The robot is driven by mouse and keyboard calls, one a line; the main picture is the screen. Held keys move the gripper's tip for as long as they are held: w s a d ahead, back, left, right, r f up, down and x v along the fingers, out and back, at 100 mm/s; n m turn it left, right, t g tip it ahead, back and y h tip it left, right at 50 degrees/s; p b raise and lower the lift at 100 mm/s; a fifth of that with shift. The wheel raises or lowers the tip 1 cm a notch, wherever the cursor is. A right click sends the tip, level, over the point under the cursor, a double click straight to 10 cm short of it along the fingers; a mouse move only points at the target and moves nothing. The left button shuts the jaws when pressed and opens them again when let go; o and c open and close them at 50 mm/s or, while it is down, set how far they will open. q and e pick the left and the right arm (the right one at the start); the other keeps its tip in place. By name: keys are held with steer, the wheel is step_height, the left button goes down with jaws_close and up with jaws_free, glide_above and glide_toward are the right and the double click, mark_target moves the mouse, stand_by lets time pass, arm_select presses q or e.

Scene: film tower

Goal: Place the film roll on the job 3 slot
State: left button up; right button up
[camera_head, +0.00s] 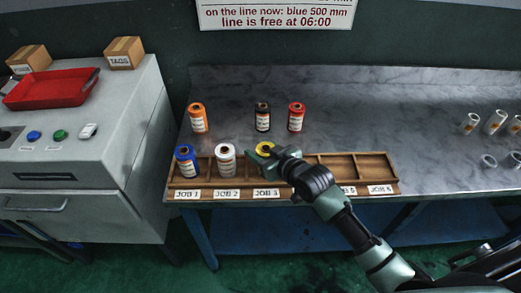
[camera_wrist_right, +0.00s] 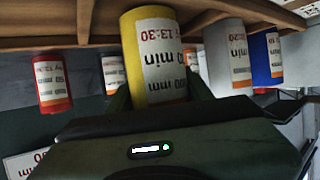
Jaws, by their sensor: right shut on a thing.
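A yellow film roll (camera_head: 265,147) with a white label is held by my right gripper (camera_head: 262,153) over the job 3 slot, behind the JOB 3 label (camera_head: 266,193). In the right wrist view the yellow roll (camera_wrist_right: 134,75) stands between the fingers, and the picture is upside down. Its end is close to the wooden rack (camera_wrist_right: 50,18); I cannot tell whether it rests on the slot floor. My gripper and wrist hide most of the slot in the head view. My left gripper is not in view.
The wooden rack (camera_head: 378,179) holds a blue roll (camera_head: 186,161) at job 1 and a white roll (camera_head: 226,160) at job 2. Orange (camera_head: 198,118), black (camera_head: 263,117) and red (camera_head: 296,117) rolls stand behind it. The slots at right look empty.

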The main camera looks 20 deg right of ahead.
steer(key=o, duration=1.5)
steer(key=shift+f, duration=0.1)
steer(key=shift+o, duration=0.2)
steer(key=v, duration=1.2)
steer(key=shift+r+b, duration=0.25)
steer(key=shift+b, duration=0.05)
